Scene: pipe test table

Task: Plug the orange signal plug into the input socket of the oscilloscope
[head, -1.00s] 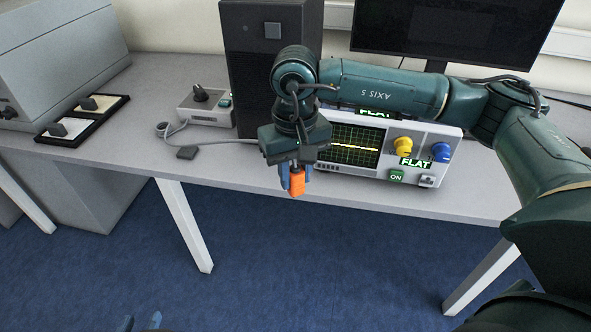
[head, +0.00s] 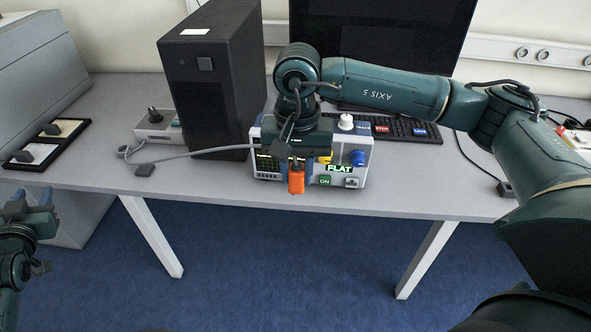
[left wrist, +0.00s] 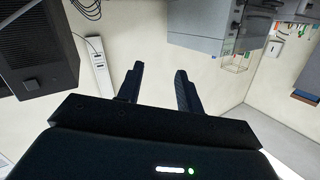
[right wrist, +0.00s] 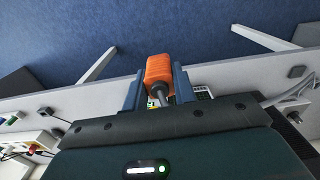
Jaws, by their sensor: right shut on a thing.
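The orange signal plug (head: 296,184) is held between the fingers of my right gripper (head: 296,170), in front of the oscilloscope (head: 343,154). In the right wrist view the orange plug (right wrist: 160,70) sits between both fingers, its metal end toward the palm. The arm and gripper hide much of the oscilloscope's screen and its left front. I cannot make out which part is the input socket. My left gripper (head: 42,212) is at the lower left, away from the oscilloscope; its fingers (left wrist: 158,78) are open and empty in the left wrist view.
A dark tower (head: 208,85) stands left of the oscilloscope. A small grey box (head: 157,128) has a cable running across the table. A keyboard (head: 400,128) and monitor (head: 425,40) are behind. The table front (head: 220,185) is mostly clear.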

